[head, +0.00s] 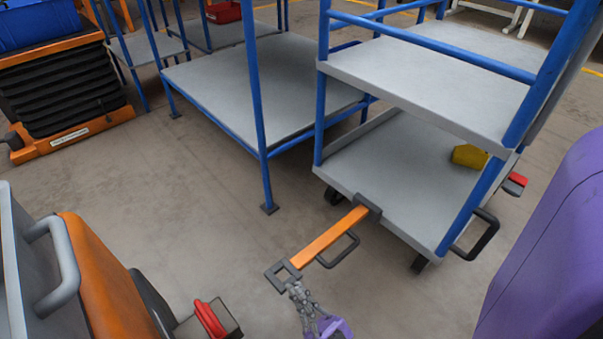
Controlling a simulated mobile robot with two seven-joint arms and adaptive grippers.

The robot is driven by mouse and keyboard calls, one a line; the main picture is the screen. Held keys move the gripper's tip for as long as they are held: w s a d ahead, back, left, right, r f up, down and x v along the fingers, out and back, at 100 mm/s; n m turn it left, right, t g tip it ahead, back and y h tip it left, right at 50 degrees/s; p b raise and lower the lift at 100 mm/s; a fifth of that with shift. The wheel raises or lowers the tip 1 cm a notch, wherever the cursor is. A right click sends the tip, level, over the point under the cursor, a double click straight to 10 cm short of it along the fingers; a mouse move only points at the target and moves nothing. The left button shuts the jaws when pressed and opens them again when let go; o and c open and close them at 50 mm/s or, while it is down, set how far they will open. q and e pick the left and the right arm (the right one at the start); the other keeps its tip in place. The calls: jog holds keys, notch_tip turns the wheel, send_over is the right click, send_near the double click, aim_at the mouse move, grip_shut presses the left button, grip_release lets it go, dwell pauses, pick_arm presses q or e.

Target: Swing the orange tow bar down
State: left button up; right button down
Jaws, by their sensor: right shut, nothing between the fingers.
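The orange tow bar (329,236) extends from a dark bracket (368,208) on the near edge of the blue-framed cart (400,185) toward the lower left. It has a dark square eye (283,276) at its free end and a dark loop handle (343,252) along its side. My right gripper (296,287), grey with a purple wrist, comes up from the bottom edge. Its fingers are shut and empty, close against the eye; I cannot tell whether they touch. The bar's height above the floor is hard to judge. My left gripper is out of view.
An orange and grey machine (95,275) with a grey handle stands at lower left, a red lever (210,318) beside it. A grey platform trolley (260,85) is behind. A yellow object (468,157) lies on the cart's lower deck. Floor left of the bar is clear.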

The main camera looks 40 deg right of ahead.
jog(key=shift+a+f+n, duration=0.1)
jog(key=shift+f+n, duration=0.2)
jog(key=shift+f, duration=0.1)
jog(key=shift+s+y, duration=0.1)
jog(key=shift+y, duration=0.3)
jog(key=shift+s+f, duration=0.1)
jog(key=shift+f, duration=0.05)
jog(key=s, duration=1.2)
jog(key=shift+s+d, duration=0.3)
jog(key=shift+d, duration=0.1)
